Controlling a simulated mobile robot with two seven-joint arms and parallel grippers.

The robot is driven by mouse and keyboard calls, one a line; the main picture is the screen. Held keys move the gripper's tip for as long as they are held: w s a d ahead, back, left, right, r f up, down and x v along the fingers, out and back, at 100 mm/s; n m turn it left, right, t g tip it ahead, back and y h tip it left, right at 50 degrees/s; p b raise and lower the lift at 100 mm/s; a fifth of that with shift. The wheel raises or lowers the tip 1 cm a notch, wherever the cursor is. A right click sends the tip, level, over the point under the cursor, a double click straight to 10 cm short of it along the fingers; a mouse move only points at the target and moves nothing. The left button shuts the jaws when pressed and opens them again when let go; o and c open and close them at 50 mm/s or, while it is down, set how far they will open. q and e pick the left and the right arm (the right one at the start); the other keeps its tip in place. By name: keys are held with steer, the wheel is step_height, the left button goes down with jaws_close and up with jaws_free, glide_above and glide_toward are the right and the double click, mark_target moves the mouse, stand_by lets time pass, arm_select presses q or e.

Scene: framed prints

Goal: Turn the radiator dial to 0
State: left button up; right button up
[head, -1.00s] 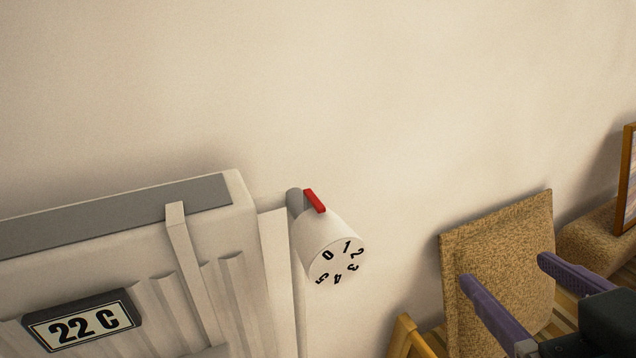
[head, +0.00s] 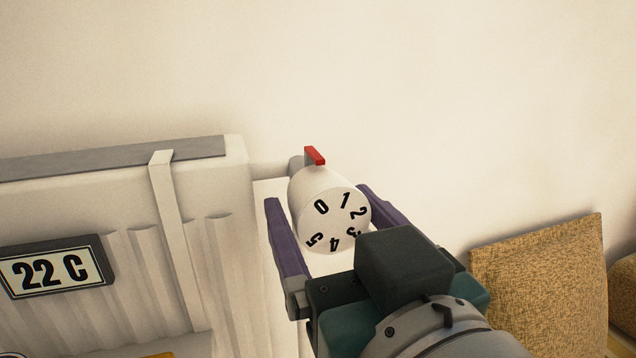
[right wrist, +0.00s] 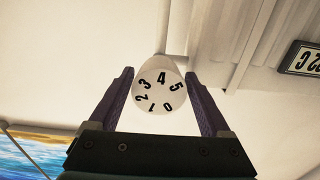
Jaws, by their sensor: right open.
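The white radiator dial (head: 303,190) is a cylinder with black numbers 0 to 5 on its front face. A red marker (head: 314,156) stands fixed behind it at the top. The 0 is at the face's upper left and the 1 at its upper right; which one the marker lines up with is hard to tell. My right gripper (head: 318,198) is open, with one purple finger on each side of the dial. In the right wrist view the dial (right wrist: 160,72) sits between the fingers with gaps on both sides. My left gripper is not seen.
The white radiator (head: 130,230) is close to the left finger, with a "22 C" display (head: 55,273) on its front. A tan cushion (head: 540,280) is at the lower right. The wall above is bare.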

mark_target(313, 187)
steer(key=shift+x, duration=2.3)
steer(key=c, duration=1)
steer(key=shift+c, duration=0.3)
steer(key=shift+n, duration=0.3)
steer(key=n, duration=0.5)
steer(key=shift+d+n, duration=0.1)
steer(key=shift+n, duration=0.2)
steer(key=n, duration=0.4)
steer(key=shift+r+n+p, duration=0.1)
steer(key=shift+n+p, duration=0.3)
